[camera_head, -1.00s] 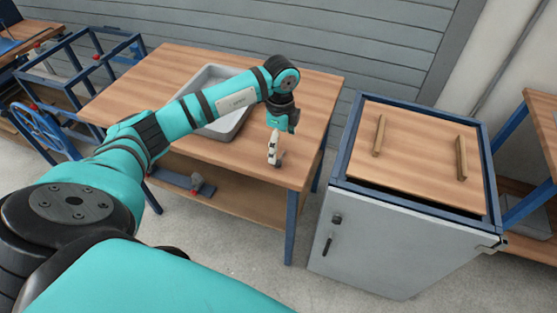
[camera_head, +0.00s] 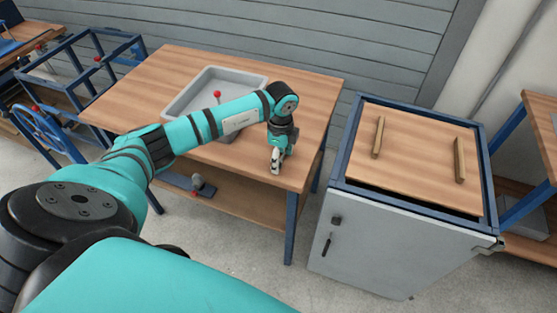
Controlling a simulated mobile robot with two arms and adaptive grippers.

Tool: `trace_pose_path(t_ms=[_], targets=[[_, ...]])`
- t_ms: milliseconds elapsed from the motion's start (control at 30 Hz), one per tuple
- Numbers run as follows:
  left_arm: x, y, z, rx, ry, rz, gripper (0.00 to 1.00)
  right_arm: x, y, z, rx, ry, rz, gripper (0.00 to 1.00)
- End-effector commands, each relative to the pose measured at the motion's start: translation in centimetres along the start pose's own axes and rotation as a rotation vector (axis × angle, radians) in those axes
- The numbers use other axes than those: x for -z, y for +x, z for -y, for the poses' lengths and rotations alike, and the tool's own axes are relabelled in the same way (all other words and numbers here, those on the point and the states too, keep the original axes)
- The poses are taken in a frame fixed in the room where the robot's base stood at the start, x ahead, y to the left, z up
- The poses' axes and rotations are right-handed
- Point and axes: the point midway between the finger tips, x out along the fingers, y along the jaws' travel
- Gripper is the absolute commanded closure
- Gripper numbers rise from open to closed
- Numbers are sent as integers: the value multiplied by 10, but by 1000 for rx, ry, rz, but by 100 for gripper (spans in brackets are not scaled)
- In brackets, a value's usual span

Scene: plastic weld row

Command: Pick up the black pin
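My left gripper (camera_head: 275,170) points down at the wooden table (camera_head: 315,95), close to its front right corner. Its fingertips are at or just above the tabletop; I cannot tell if they touch it. The fingers are small and seen from the side, so I cannot tell whether they are open or shut. I cannot make out a black pin; one near the fingertips could be hidden by the gripper. My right gripper is out of view.
A grey tray (camera_head: 172,108) lies on the table, partly behind my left arm. A red-tipped thing (camera_head: 217,94) shows at the tray above my arm. A cabinet (camera_head: 365,240) with a wooden top and two bar handles stands right of the table, across a gap.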

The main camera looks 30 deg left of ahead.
Motion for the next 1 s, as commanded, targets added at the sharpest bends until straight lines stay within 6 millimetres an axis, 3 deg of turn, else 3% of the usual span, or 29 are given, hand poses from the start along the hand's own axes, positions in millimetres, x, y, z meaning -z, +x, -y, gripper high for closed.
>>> trace_pose_path(t_ms=[33, 167, 533, 767, 1000], targets=[[0, 0, 0, 1, 0, 0, 46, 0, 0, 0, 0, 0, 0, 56], [0, 0, 0, 1, 0, 0, 63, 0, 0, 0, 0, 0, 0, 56], [0, -5, 1, 2, 0, -1, 64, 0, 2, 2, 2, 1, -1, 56], [0, -32, 2, 6, 0, -2, 64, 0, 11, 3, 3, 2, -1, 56], [24, -38, -44, 1, 7, 0, 64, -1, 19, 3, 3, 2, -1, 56]])
